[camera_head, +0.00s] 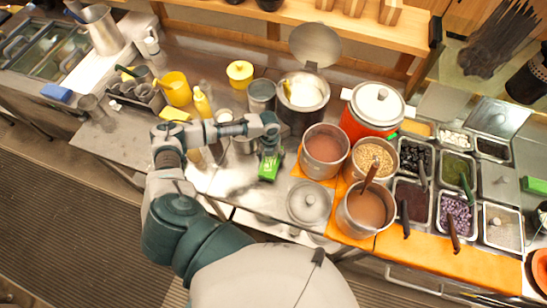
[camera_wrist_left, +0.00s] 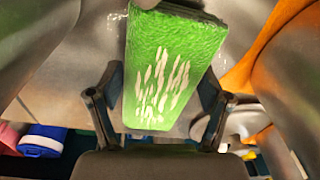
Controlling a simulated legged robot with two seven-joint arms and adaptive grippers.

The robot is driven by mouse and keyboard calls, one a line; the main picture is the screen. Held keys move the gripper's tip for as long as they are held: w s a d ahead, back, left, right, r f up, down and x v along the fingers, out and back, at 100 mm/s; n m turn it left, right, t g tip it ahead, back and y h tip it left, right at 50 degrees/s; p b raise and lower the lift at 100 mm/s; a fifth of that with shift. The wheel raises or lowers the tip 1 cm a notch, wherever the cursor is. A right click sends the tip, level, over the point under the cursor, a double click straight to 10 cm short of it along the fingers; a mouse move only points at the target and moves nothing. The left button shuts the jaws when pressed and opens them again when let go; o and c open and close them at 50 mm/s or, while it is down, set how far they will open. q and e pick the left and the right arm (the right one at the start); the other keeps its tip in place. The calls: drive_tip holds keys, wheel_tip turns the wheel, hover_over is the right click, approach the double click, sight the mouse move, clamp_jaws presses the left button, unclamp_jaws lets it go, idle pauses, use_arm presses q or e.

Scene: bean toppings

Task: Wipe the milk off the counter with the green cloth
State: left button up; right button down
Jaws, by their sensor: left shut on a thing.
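My left gripper (camera_head: 270,150) is shut on the green cloth (camera_head: 268,168), which is a thick, block-like pad. The cloth is at the steel counter (camera_head: 232,182), left of the pots; I cannot tell whether it touches the surface. In the left wrist view the cloth (camera_wrist_left: 165,65) sits between the two fingers of my left gripper (camera_wrist_left: 160,105), with white streaks on its face. No clear milk puddle shows on the counter; the arm and gripper hide part of it. My right gripper is not in view.
A pot of brown liquid (camera_head: 325,146) stands right of the cloth, and a steel lid (camera_head: 309,203) lies in front. A large steel pot (camera_head: 303,115) is behind. Yellow bottles and cups stand to the left. Several topping pans fill the right side. The left counter has bare room.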

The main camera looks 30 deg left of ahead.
use_arm(q)
drive_tip(key=r+p, duration=0.2)
drive_tip(key=r, duration=0.1)
drive_tip(key=r+p, duration=0.1)
drive_tip(key=shift+w+r, duration=0.2)
drive_tip(key=shift+w, duration=0.05)
drive_tip(key=shift+d+r+p, duration=0.2)
drive_tip(key=shift+r+p, duration=0.05)
drive_tip(key=shift+r, duration=0.35)
drive_tip(key=shift+d+r+p, duration=0.2)
drive_tip(key=shift+r+p, duration=0.05)
drive_tip(key=shift+r, duration=0.35)
drive_tip(key=shift+a, duration=0.1)
drive_tip(key=shift+a+f, duration=0.1)
drive_tip(key=shift+a, duration=0.1)
